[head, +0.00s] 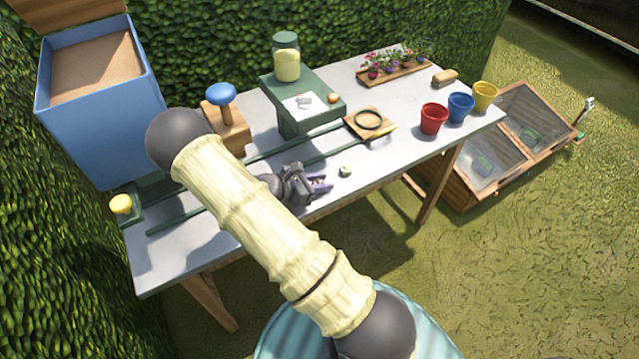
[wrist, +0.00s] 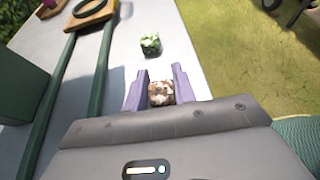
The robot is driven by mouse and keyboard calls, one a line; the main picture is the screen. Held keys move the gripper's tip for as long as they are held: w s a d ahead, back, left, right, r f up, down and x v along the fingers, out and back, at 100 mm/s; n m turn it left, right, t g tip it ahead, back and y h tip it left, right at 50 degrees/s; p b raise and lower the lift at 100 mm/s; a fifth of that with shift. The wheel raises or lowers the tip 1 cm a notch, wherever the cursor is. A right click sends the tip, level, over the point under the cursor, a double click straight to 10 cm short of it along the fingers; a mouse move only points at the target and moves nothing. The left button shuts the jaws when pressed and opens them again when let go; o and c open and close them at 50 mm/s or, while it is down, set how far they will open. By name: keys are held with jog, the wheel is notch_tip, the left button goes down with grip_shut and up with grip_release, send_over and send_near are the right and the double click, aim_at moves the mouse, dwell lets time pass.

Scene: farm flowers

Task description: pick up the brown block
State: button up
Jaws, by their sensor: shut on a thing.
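In the wrist view a small brown block (wrist: 161,92), mottled with white, sits between the two purple fingers of my gripper (wrist: 158,88). The fingers are shut on it. In the head view my gripper (head: 319,185) is low over the front part of the grey table (head: 410,120), and the block itself cannot be made out there. Whether the block touches the tabletop is not clear.
A small green-and-white block (wrist: 150,44) lies just beyond my fingertips; it also shows in the head view (head: 345,171). Green rails (head: 300,142) run along the table to a wooden plate with a ring (head: 369,120). Red (head: 433,118), blue (head: 460,107) and yellow (head: 485,96) pots stand at the right.

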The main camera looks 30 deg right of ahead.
aim_at(320, 182)
notch_tip(320, 182, up, 18)
jog(key=shift+f, duration=0.2)
